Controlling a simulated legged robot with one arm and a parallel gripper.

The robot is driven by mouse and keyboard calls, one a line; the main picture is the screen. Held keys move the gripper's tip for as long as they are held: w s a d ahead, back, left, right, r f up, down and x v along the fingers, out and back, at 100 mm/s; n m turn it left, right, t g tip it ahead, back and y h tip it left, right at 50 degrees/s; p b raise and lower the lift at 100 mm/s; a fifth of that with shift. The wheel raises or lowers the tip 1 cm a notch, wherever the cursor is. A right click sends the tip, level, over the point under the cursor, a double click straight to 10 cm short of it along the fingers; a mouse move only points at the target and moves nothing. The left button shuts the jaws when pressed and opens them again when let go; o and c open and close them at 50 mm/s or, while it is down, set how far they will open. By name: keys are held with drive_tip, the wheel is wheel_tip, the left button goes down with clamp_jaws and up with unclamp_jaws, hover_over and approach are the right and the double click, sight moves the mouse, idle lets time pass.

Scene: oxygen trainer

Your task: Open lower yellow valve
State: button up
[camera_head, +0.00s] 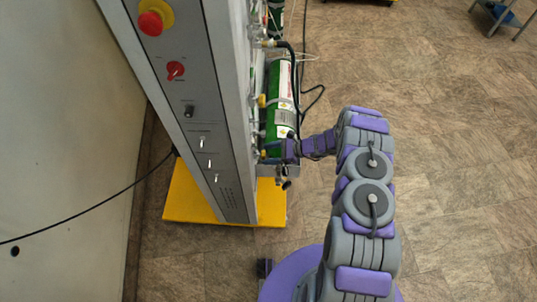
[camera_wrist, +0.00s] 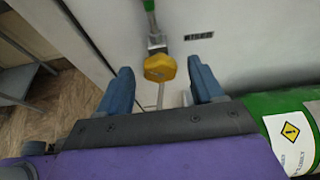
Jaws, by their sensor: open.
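A yellow valve knob (camera_wrist: 160,68) sits on a thin metal pipe in front of a pale panel in the wrist view. My gripper (camera_wrist: 165,82) is open, with one blue finger to the left of the knob and one to the right. Gaps show between the knob and both fingers. In the head view my gripper (camera_head: 272,151) is at the side of the tall grey cabinet (camera_head: 195,90), low down, and its tips are hard to make out. Another yellow knob (camera_head: 262,101) shows higher on the cabinet's side.
A green gas cylinder (camera_head: 281,90) stands close beside my gripper, and it also shows at the right in the wrist view (camera_wrist: 265,105). The cabinet stands on a yellow base (camera_head: 187,196). A black hose (camera_head: 293,75) hangs by the cylinder.

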drive_tip(key=shift+a+f, duration=0.1)
drive_tip(key=shift+a, duration=0.3)
drive_tip(key=c, duration=1.1)
drive_tip(key=shift+o, duration=0.2)
